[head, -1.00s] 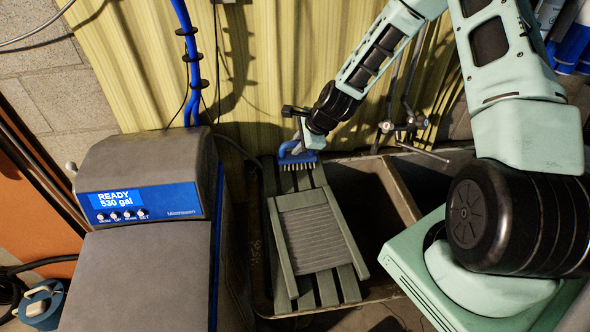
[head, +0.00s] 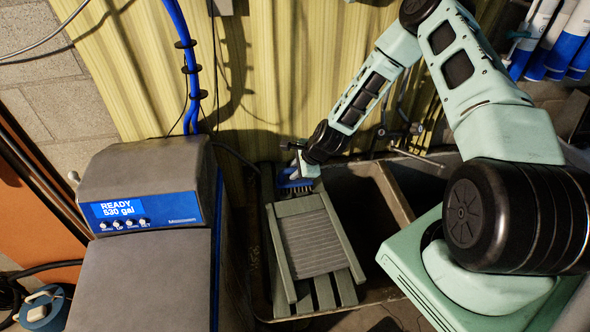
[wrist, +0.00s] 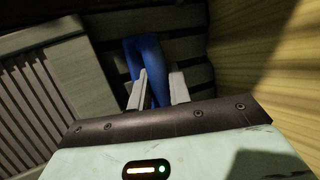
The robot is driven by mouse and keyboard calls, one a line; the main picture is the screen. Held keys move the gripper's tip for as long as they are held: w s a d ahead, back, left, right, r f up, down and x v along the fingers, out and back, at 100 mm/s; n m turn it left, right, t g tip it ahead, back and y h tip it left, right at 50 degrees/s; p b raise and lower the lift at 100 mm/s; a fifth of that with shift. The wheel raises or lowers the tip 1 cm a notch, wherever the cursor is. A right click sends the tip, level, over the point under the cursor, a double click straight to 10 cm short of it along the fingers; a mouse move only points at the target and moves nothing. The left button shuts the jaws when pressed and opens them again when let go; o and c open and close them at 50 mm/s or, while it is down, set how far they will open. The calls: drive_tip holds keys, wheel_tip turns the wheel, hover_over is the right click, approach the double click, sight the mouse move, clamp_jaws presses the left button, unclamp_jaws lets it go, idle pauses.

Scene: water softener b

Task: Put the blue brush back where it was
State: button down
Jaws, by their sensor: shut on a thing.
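The blue brush (head: 290,181) is at the upper end of the grey slatted washboard (head: 285,208) in the head view, bristles pointing down. My gripper (head: 297,172) is shut on it from above. In the wrist view the blue brush (wrist: 147,60) shows between the two pale fingers of my gripper (wrist: 158,88), with dark slats behind it. My gripper hides part of the brush. I cannot tell whether the bristles touch the slats.
The washboard leans in a sink basin (head: 400,195) with an open dark compartment to its right. A tap (head: 405,130) stands behind. The grey water softener (head: 150,190) is at the left. A yellow corrugated wall (head: 270,80) rises close behind.

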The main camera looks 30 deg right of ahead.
drive_tip(key=shift+f, duration=0.15)
drive_tip(key=c, duration=1.3)
unclamp_jaws()
drive_tip(key=b+v, duration=0.4)
drive_tip(key=v, duration=0.8)
drive_tip(key=s+a+r+n+g, duration=0.2)
drive_tip(key=s+a+r+n, duration=0.35)
drive_tip(key=a+n, duration=0.35)
drive_tip(key=s+a+r+n+g, duration=0.2)
drive_tip(key=s+a+r+n, duration=0.2)
drive_tip(key=s+a+n, duration=0.45)
drive_tip(key=s+a+r+n+g+h, duration=0.1)
drive_tip(key=s+a+r+n, duration=0.2)
drive_tip(key=s+n, duration=0.3)
drive_tip(key=s+a+r+n+h, duration=0.1)
drive_tip(key=s+a+r+n, duration=0.2)
drive_tip(key=s+n, duration=0.3)
drive_tip(key=shift+s+r+g, duration=0.4)
drive_tip(key=shift+s+r, duration=0.05)
drive_tip(key=shift+r, duration=0.15)
drive_tip(key=shift+a, duration=0.15)
